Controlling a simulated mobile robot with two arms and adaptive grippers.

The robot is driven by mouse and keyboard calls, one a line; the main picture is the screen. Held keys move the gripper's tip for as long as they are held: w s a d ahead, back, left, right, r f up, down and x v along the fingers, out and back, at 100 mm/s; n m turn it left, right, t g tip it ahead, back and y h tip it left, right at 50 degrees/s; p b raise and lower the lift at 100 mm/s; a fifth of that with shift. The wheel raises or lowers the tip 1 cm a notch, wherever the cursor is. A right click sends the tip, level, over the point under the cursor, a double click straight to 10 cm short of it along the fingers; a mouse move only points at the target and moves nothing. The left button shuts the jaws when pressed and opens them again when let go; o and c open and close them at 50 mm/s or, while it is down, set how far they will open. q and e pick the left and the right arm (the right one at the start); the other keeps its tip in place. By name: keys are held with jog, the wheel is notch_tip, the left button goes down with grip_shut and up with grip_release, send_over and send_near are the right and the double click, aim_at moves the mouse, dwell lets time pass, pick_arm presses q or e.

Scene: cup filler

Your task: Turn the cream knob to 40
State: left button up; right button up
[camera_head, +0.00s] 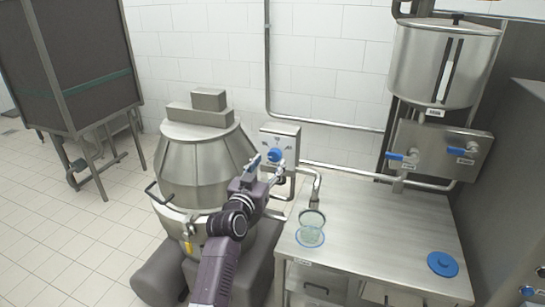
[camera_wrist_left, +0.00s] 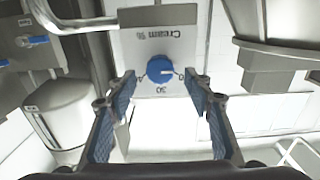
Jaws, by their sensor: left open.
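The cream knob (camera_head: 274,156) is a round blue dial on a grey control box (camera_head: 290,136) fixed at the wall, right of the big steel kettle. In the left wrist view the knob (camera_wrist_left: 160,69) sits under the upside-down label "Cream %" (camera_wrist_left: 158,33). Its white pointer line points to the picture's right. A "30" shows below it, and the marks at its sides are partly hidden by the fingers. My left gripper (camera_head: 268,168) is open, with one finger on each side of the knob. I cannot tell whether they touch it. My right gripper is out of view.
A steel table (camera_head: 370,222) holds a glass cup (camera_head: 311,228) under a spout and a blue lid (camera_head: 442,264). A steel tank (camera_head: 440,65) and a box with blue valve handles (camera_head: 440,148) are at the right. The kettle (camera_head: 205,165) stands close left of my arm.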

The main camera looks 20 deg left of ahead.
aim_at(273, 157)
pick_arm(q)
jog(key=shift+w, duration=1.85)
jog(key=c, duration=1.2)
